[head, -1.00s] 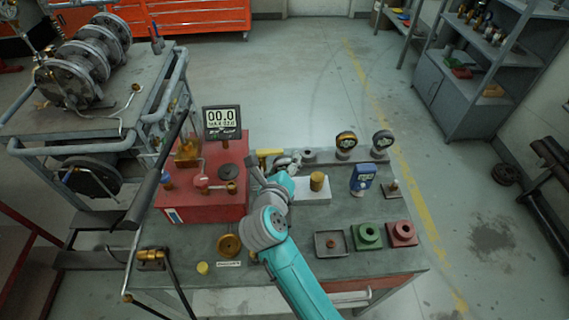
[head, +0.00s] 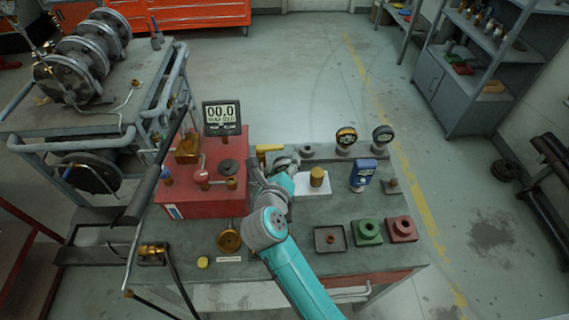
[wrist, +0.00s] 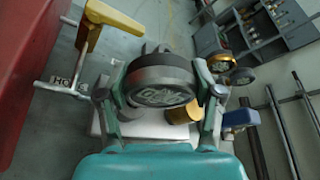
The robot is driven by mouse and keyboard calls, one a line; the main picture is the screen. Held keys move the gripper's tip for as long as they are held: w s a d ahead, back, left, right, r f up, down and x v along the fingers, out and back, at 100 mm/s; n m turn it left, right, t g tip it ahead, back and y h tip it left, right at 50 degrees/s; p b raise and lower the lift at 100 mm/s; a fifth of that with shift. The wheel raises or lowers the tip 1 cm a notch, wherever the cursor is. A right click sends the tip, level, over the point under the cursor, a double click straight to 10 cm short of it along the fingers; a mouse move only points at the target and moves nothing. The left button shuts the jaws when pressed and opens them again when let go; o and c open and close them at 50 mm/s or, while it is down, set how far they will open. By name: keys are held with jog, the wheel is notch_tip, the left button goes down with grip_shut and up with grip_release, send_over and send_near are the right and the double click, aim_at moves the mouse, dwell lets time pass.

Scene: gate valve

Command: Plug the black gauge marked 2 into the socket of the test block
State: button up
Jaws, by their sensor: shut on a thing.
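My gripper (wrist: 160,100) is shut on a round black gauge (wrist: 160,80), held between its two fingers with the pale dial facing the wrist camera. In the head view the held gauge (head: 285,162) is mostly hidden by my gripper (head: 270,180), beside the yellow handle. A white block (head: 325,187) with an upright brass cylinder (head: 317,177) stands just right of my gripper; it also shows behind the gauge in the wrist view (wrist: 188,129). I cannot tell whether this is the test block, and I see no socket clearly.
A red box (head: 190,205) with a display (head: 222,116) stands left of my gripper. A yellow handle (head: 269,148) is close behind it. Two other gauges (head: 346,140) (head: 383,136) stand at the back right. A blue device (head: 362,174), a tray (head: 330,239) and green and red blocks lie right.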

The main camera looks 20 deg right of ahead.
jog(key=shift+f, duration=0.6)
jog(key=o, duration=1.4)
jog(key=shift+c, duration=0.2)
jog(key=v, duration=1.2)
